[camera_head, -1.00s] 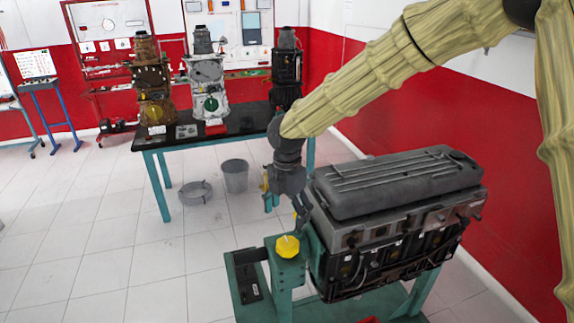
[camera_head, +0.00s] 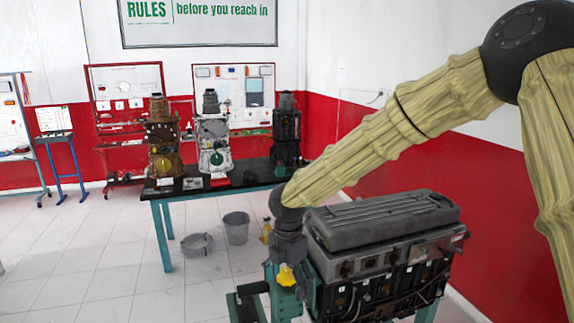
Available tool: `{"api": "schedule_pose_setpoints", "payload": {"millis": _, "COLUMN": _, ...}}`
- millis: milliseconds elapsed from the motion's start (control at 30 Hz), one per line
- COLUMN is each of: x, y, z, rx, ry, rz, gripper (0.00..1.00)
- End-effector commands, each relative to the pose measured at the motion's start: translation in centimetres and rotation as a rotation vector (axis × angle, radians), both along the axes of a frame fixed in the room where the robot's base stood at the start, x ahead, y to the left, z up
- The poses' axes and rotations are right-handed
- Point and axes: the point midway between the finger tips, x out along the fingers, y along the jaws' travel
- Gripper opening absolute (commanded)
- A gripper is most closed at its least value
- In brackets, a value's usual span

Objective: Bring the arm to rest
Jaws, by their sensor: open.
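My arm, in a tan ribbed sleeve, comes in from the upper right of the head view and bends down at the wrist. My gripper (camera_head: 289,262) points downward at the left end of the engine. It overlaps a yellow knob (camera_head: 285,276) on the teal stand in the picture; whether they touch cannot be told. The gripper's fingers are small and hard to make out, with no object visible between them. The grey-topped engine (camera_head: 385,222) on its stand lies just right of the gripper.
A black-topped bench (camera_head: 225,181) with several engine units stands behind. A grey bucket (camera_head: 236,228), a round pan (camera_head: 196,244) and a yellow bottle (camera_head: 265,231) are on the floor beyond the gripper. Open tiled floor lies to the left.

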Motion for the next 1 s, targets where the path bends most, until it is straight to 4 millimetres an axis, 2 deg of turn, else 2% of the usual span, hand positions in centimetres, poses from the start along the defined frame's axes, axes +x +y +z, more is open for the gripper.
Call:
{"api": "schedule_pose_setpoints", "payload": {"millis": 33, "x": -0.4, "y": 0.0, "z": -1.3, "rx": 0.005, "ry": 0.011, "rz": -0.017, "gripper": 0.79}}
{"api": "schedule_pose_setpoints", "payload": {"millis": 367, "x": -2.6, "y": 0.3, "z": -7.9, "rx": 0.061, "ry": 0.065, "rz": -0.180, "gripper": 0.79}}
{"api": "schedule_pose_setpoints", "payload": {"millis": 567, "x": -5.3, "y": -0.3, "z": -14.1, "rx": 0.103, "ry": 0.120, "rz": -0.360, "gripper": 0.79}}
{"api": "schedule_pose_setpoints", "payload": {"millis": 767, "x": -10.1, "y": -1.7, "z": -23.8, "rx": 0.145, "ry": 0.206, "rz": -0.687, "gripper": 0.79}}
{"api": "schedule_pose_setpoints", "payload": {"millis": 1000, "x": -17.5, "y": -5.0, "z": -35.2, "rx": 0.150, "ry": 0.289, "rz": -1.184, "gripper": 0.79}}
